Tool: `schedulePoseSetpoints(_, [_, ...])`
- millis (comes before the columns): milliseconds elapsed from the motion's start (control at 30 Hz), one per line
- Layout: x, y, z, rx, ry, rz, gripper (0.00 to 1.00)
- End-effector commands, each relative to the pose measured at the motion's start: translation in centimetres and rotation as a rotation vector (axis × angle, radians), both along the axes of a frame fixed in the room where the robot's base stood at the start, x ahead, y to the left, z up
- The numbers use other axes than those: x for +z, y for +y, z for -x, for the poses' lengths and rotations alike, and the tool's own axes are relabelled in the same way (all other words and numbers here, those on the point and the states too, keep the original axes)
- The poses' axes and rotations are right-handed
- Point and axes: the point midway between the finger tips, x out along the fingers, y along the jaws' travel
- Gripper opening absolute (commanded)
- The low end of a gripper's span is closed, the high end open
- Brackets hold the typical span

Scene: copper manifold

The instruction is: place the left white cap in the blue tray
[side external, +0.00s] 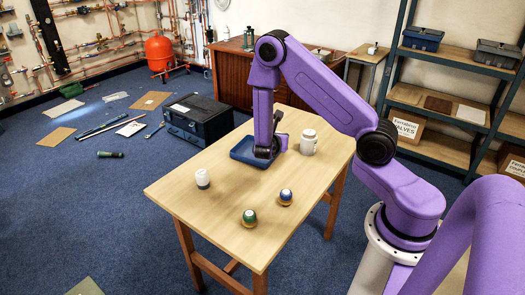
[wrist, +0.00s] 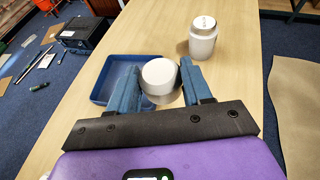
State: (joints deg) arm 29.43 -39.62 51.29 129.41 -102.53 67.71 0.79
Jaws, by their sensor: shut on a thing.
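My gripper (wrist: 160,82) is shut on a white round cap (wrist: 159,74), which sits between its two blue fingers. The blue tray (wrist: 103,101) is just beyond and to the left of the held cap in the wrist view, and the cap overlaps its right part in the picture. In the side view, my gripper (side external: 266,152) is at the right side of the blue tray (side external: 237,158), low over the table. The held cap is mostly hidden there. I cannot tell its exact height above the tray.
A white lidded jar (side external: 309,143) stands right of my gripper and also shows in the wrist view (wrist: 203,40).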

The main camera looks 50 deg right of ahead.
Motion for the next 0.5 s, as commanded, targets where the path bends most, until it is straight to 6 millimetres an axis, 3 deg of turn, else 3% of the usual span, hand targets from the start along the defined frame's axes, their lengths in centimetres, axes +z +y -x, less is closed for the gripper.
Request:
schedulePoseSetpoints(200, [-2.2, -1.6, -3.6, -0.002, 0.001, -0.001, 0.20])
schedulePoseSetpoints(500, [-6.1, -2.8, -6.6, -0.001, 0.000, 0.000, 0.20])
